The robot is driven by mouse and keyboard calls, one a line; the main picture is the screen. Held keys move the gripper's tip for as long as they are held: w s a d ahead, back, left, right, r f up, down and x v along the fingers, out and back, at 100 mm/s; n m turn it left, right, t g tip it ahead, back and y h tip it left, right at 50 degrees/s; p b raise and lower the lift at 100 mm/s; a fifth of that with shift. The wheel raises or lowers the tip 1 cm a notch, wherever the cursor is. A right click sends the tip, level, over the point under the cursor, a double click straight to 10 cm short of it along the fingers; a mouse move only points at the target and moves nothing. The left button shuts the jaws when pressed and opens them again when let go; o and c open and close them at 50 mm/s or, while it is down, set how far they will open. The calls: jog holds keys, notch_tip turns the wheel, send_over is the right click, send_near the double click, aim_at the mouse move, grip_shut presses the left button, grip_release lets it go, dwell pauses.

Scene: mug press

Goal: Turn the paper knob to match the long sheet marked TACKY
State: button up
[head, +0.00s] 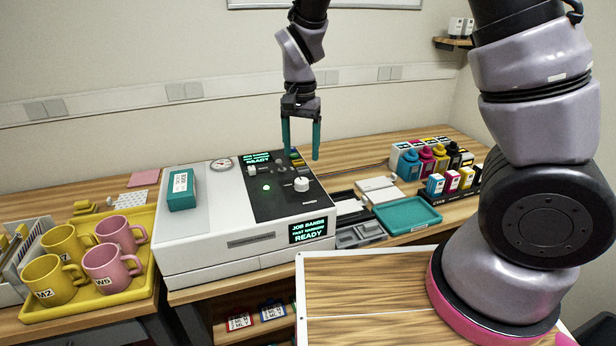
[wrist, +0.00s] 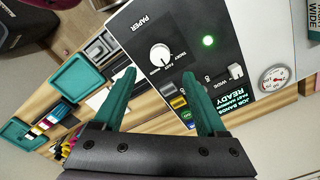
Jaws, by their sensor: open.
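The white paper knob (head: 301,184) stands on the dark panel of the white press (head: 222,222). In the wrist view the knob (wrist: 160,57) lies beside the word PAPER; the small words around it and its pointer are hard to read. My gripper (head: 301,153) has teal fingers, open and empty, pointing down above the panel. In the wrist view my gripper (wrist: 159,73) shows its fingertips apart, with the knob between and just beyond them, not touched. I cannot make out a long sheet marked TACKY.
The screen (head: 312,229) reads JOB BANDS, FAST NARROW, READY. A teal box (head: 181,189) lies on the press. A yellow tray (head: 142,283) with mugs stands left. A teal tray (head: 407,215) and ink bottles (head: 426,160) stand right. Edged cards (head: 239,321) lie on the shelf below.

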aim_at(301, 181)
notch_tip(301, 181, down, 8)
jog(key=shift+f, duration=0.25)
grip_shut()
